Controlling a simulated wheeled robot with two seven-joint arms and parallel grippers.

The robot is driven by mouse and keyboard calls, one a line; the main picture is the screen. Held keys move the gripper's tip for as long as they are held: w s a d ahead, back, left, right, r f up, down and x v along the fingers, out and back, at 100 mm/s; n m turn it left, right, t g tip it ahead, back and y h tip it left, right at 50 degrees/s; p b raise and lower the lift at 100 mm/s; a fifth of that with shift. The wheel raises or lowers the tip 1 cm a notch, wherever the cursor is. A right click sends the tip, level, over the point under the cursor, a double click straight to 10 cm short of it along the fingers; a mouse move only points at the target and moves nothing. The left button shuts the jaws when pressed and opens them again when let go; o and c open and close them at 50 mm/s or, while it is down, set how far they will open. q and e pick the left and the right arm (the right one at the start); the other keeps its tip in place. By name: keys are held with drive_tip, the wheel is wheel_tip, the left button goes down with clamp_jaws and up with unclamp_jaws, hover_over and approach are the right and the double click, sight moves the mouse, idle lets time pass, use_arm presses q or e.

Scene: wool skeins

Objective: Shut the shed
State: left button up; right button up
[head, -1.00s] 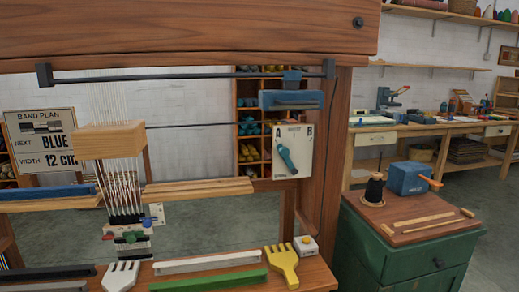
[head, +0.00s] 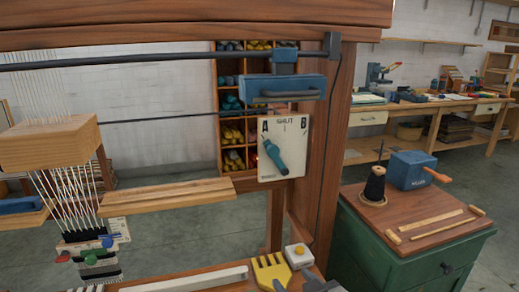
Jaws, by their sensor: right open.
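A white panel (head: 292,135) marked A, SHUT and B hangs on the loom's right side. Its blue lever (head: 275,157) slants up and left, towards A, away from the SHUT mark at the top middle. White warp threads (head: 75,195) spread below a wooden block (head: 50,142) at the left. My right gripper (head: 300,284) shows only its dark fingertips at the bottom edge, open, low and apart from the lever, by the yellow comb. My left gripper is out of view.
A blue box-shaped carriage (head: 284,88) hangs from the black rail just above the panel. The loom's thick right post (head: 328,150) stands beside it. A yellow comb (head: 270,270) and a small button box (head: 299,256) lie below. A green cabinet (head: 405,245) stands at right.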

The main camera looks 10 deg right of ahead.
sight(274, 153)
drive_tip(key=w+d+r+m+t+h, duration=0.1)
drive_tip(key=w+d+r+t, duration=0.1)
drive_tip(key=w+r, duration=0.5)
drive_tip(key=w+d+r+t, duration=0.1)
drive_tip(key=w+r+t, duration=0.15)
drive_tip(key=r, duration=0.85)
drive_tip(key=shift+g, duration=0.45)
drive_tip(key=w+p, duration=0.1)
drive_tip(key=w, duration=1.4)
drive_tip(key=shift+w+f+p, duration=0.15)
drive_tip(key=shift+w+p, duration=0.15)
drive_tip(key=shift+p, duration=0.1)
drive_tip(key=shift+a, duration=0.1)
clamp_jaws()
